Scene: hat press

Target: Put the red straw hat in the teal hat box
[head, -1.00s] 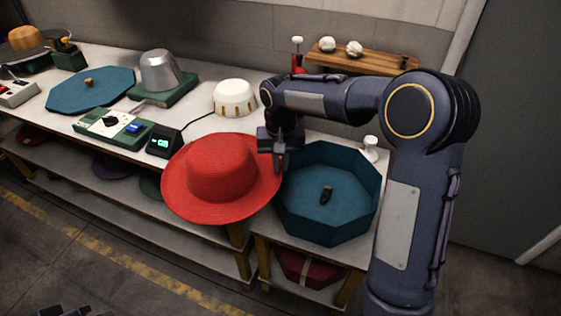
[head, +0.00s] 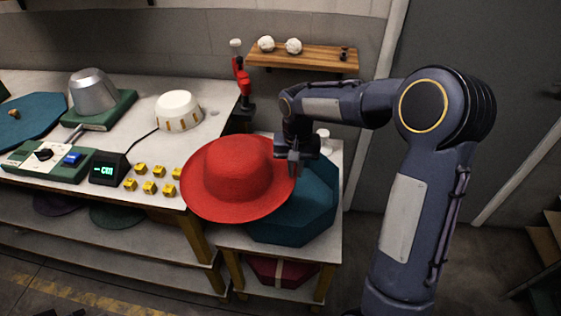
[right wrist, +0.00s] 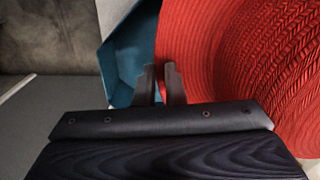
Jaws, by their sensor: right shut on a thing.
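The red straw hat (head: 237,170) is raised, brim roughly level, overlapping the left part of the teal hat box (head: 318,205) in the head view. My right gripper (head: 293,165) is shut on the hat's right brim. The right wrist view shows the fingertips (right wrist: 162,85) at the edge of the woven red brim (right wrist: 215,45), with a piece of the teal box (right wrist: 128,55) beyond. The hat hides much of the box's opening and its inside. The box stands on a low white side table (head: 290,268).
A teal octagonal lid (head: 30,117) lies at the left. Several yellow blocks (head: 152,187) and a display (head: 107,168) sit left of the hat. A white hat form (head: 179,110) stands behind, a white knob-like piece (head: 323,140) behind the box. A wooden shelf (head: 300,60) is above.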

